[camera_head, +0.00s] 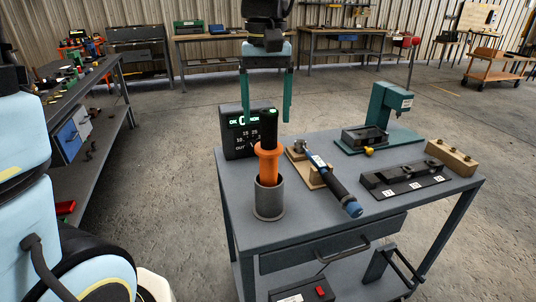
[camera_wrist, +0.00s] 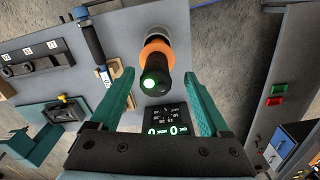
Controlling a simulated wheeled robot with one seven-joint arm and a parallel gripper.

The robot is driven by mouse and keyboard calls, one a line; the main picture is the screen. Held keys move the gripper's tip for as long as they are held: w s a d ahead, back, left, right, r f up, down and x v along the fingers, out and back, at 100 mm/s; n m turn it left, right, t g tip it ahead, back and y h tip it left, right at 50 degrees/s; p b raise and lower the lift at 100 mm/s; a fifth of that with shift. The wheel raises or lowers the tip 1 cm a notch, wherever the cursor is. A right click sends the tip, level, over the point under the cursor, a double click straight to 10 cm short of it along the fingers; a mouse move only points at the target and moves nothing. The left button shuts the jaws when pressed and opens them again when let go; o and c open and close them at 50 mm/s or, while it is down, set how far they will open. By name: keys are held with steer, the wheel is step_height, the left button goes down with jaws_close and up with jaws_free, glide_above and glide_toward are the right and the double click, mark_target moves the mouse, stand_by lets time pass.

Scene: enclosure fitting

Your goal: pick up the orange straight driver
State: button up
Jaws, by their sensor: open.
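The orange straight driver (camera_head: 268,160) stands upright in a grey cylindrical holder (camera_head: 269,201) at the front left of the workbench. Its body is orange, and its black upper part ends in a green-lit top. The driver's lower end is hidden in the holder.
A black display box (camera_head: 238,136) stands close behind the driver. A blue-black tool (camera_head: 332,183) lies on a wooden stand (camera_head: 303,170) to the right. A black marked fixture (camera_head: 405,181), a wooden block (camera_head: 451,157) and a green press (camera_head: 388,110) occupy the right side.

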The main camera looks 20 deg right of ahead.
mark_target(269, 131)
steer(key=shift+w+d+f+p, duration=0.15)
steer(key=shift+f+p, duration=0.35)
steer(key=shift+f, duration=0.85)
steer(key=shift+s+d+f+p, duration=0.1)
steer(key=shift+f+p, duration=0.35)
steer(key=shift+f, duration=0.9)
steer(key=shift+c, duration=0.4)
jaws_close()
steer(key=shift+w+r, duration=0.1)
